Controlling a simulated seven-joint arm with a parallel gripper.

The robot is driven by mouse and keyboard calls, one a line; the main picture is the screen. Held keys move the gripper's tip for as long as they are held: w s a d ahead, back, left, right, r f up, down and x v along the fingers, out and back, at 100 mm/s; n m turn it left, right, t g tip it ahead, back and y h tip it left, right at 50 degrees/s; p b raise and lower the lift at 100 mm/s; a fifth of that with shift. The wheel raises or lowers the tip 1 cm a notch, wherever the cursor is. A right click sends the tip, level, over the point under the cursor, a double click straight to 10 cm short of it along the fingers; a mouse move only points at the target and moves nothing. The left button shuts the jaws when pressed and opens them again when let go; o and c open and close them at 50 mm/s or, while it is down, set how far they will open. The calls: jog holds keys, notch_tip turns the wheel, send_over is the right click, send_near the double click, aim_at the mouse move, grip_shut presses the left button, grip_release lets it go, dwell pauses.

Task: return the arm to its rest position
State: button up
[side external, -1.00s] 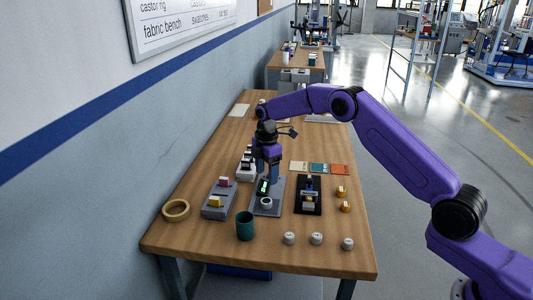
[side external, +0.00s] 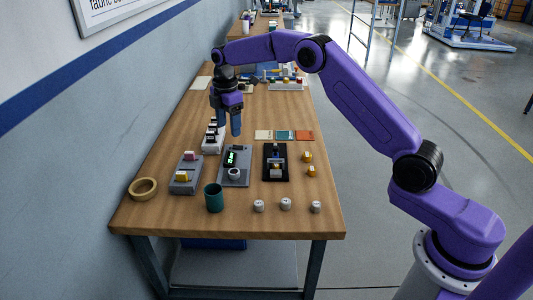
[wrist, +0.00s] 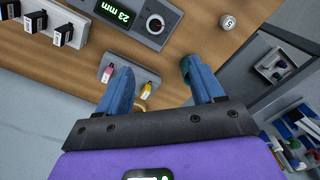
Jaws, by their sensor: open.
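My gripper (side external: 229,130) is open, its blue fingers pointing down over the table (side external: 190,215). It hangs above the back end of the grey gauge with a lit green display (side external: 230,158). In the wrist view my gripper (wrist: 160,82) has its fingers spread wide with nothing held between them. The gauge (wrist: 130,15) reads 23 mm there and lies beyond the fingertips. My purple arm reaches in from the right, bent at the elbow.
Near the gripper stand white holders (side external: 212,140), a grey block with pink and yellow pieces (side external: 186,175), a black fixture (side external: 276,165), a green cup (side external: 214,198), a tan ring (side external: 143,189) and small white cylinders (side external: 286,204). A wall borders the left.

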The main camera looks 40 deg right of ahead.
jog(key=s+a+r+m, duration=0.1)
jog(key=s+a+r, duration=0.15)
jog(key=s, duration=0.45)
jog(key=s+a+r, duration=0.2)
jog(key=s+a, duration=0.2)
jog(key=s, duration=0.3)
jog(key=s+a+r+m, duration=0.1)
jog(key=s+a+r, duration=0.15)
jog(key=s, duration=0.45)
jog(key=s+d+f+m, duration=0.1)
jog(key=s+d, duration=0.3)
jog(key=s, duration=0.9)
jog(key=s+d+f+m, duration=0.1)
jog(key=s+d, duration=0.4)
jog(key=s, duration=0.8)
jog(key=shift+s+d+f+m, duration=0.2)
jog(key=shift+s+f+m, duration=0.1)
jog(key=shift+f, duration=0.1)
jog(key=shift+w, duration=0.1)
